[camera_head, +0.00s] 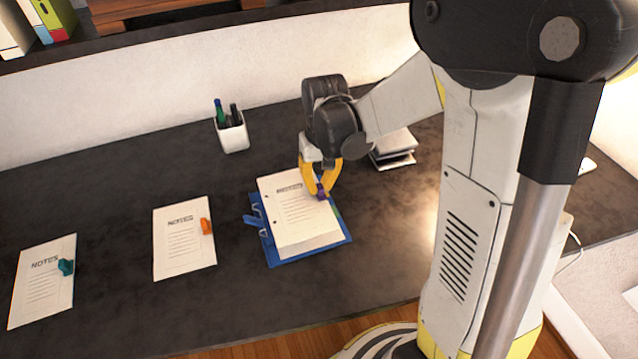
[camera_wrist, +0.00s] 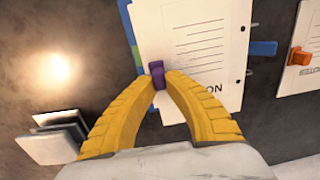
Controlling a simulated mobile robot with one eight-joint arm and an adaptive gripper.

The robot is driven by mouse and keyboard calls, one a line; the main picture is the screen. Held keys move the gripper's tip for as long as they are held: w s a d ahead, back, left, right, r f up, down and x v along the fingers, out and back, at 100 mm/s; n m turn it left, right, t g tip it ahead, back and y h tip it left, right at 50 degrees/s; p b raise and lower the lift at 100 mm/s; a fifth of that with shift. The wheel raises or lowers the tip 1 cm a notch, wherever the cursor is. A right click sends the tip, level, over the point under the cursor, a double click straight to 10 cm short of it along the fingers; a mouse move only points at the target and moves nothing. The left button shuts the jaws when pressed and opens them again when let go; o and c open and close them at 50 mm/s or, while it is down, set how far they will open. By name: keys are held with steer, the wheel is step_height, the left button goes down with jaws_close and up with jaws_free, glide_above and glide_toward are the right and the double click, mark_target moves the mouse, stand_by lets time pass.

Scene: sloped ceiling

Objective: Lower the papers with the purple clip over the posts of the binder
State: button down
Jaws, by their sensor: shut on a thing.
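The papers (camera_head: 297,226) with the purple clip (camera_head: 321,194) lie over the blue binder (camera_head: 276,263), whose edges show around them. Two punched holes show along their left edge. My gripper (camera_head: 320,193) is shut on the purple clip at the papers' right edge. In the wrist view my yellow fingers pinch the purple clip (camera_wrist: 157,75) on the papers (camera_wrist: 198,45). A blue lever part (camera_head: 252,220) of the binder sticks out at left. I cannot tell whether the posts pass through the holes or whether the papers rest on the binder.
Papers with an orange clip (camera_head: 184,238) and papers with a teal clip (camera_head: 43,281) lie to the left. A pen cup (camera_head: 232,131) stands behind. Stacked notebooks (camera_head: 394,150) lie at the back right. The dark desk (camera_head: 110,190) is otherwise largely clear.

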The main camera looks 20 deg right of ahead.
steer(key=shift+f+b, duration=2.1)
steer(key=shift+f, duration=0.55)
steer(key=c, duration=1.5)
jaws_free()
steer(key=shift+o, duration=0.2)
steer(key=r, duration=1.2)
steer(key=shift+d, duration=0.25)
